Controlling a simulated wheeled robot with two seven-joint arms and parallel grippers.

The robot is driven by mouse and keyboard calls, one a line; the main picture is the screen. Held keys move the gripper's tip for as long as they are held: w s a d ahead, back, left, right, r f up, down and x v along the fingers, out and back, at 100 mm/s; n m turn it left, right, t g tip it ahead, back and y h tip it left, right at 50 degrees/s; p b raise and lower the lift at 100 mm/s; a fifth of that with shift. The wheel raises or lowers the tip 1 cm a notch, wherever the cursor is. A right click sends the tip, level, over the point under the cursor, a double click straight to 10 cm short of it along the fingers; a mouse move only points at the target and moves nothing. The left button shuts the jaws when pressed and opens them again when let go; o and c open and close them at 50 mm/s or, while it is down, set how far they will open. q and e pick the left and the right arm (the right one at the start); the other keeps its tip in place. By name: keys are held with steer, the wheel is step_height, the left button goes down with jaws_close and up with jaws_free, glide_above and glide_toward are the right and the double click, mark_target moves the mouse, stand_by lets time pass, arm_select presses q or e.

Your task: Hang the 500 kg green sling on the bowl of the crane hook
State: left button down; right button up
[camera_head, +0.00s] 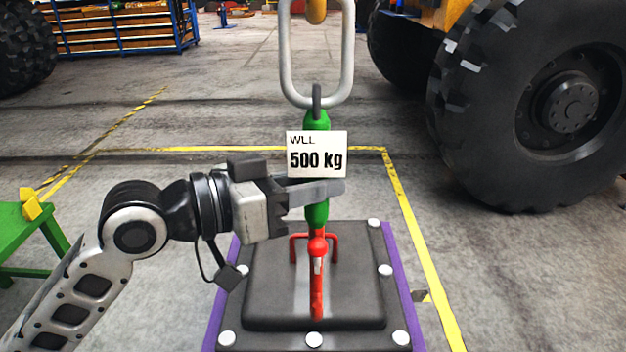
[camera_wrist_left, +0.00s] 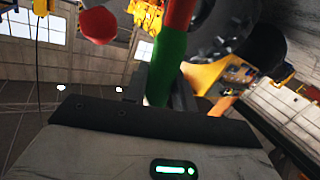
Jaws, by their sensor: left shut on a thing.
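My left gripper (camera_head: 320,192) is shut on the green sling (camera_head: 317,212), around its lower part below the white "WLL 500 kg" tag (camera_head: 317,154). The sling hangs upright, with a large grey link (camera_head: 287,62) at its top and a red hook (camera_head: 317,285) at its bottom. In the left wrist view the green sling (camera_wrist_left: 163,70) passes between the fingers. A small orange part, apparently the crane hook (camera_head: 317,10), shows inside the link at the top edge. The rest of it is cut off, so I cannot tell whether link and hook touch. My right gripper is not in view.
A dark casting (camera_head: 270,300) with a red handle (camera_head: 333,243) lies below the sling on a purple-edged base (camera_head: 414,320). A large wheel (camera_head: 530,110) stands at right, a green stand (camera_head: 25,240) at left. Yellow lines (camera_head: 420,240) mark the floor.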

arm_select(q)
steer(key=shift+r, duration=0.15)
steer(key=c, duration=1.1)
jaws_free()
steer(key=shift+o, duration=0.2)
